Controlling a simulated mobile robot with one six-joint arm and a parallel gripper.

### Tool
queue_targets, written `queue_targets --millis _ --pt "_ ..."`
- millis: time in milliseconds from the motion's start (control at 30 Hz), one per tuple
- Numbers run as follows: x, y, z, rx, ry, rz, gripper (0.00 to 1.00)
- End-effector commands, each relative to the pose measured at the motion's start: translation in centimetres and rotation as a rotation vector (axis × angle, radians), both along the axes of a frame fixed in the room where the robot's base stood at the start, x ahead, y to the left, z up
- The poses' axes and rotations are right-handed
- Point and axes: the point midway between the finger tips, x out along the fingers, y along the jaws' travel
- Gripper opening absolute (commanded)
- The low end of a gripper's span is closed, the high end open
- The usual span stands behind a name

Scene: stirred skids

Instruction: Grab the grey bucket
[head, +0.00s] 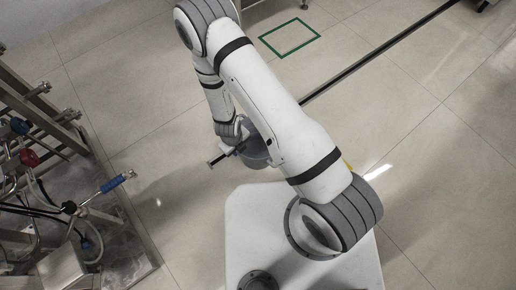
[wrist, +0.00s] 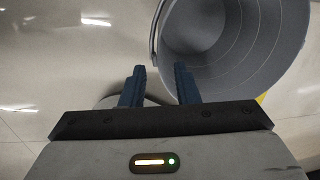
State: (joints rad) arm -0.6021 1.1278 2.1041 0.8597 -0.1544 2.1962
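The grey bucket (wrist: 240,42) fills the upper right of the wrist view, its open mouth facing the camera. In the head view the bucket (head: 256,158) is mostly hidden behind my arm, so only part of its grey side shows. My gripper (wrist: 160,72) is open, with two dark fingers apart. The bucket's left rim and wall run through the gap between the fingers: the left finger lies outside the bucket, the right finger overlaps its mouth. I cannot tell whether either finger touches it. In the head view my gripper (head: 225,155) is beside the bucket, partly hidden.
A metal skid (head: 60,200) with pipes, hoses and a blue-handled valve (head: 113,184) stands at the left. A green square outline (head: 290,38) marks the tiled floor at the top. A dark floor strip (head: 380,52) runs diagonally. The floor at the right is clear.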

Motion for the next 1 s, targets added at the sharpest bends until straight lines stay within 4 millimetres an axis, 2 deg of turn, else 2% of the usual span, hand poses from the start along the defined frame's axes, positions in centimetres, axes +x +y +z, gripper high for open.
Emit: queue_targets --millis 33,233,500,767,1000 --pt "0.0 -0.1 -0.9 -0.001 0.001 -0.001 0.28" --pt "0.3 -0.3 -2.5 0.001 0.001 -0.001 0.28" --pt "0.7 -0.8 -6.4 0.001 0.002 0.0 0.28" --pt "0.8 -0.8 -6.6 0.002 0.001 -0.001 0.28" --pt "0.8 -0.8 -6.5 0.002 0.001 -0.001 0.09"
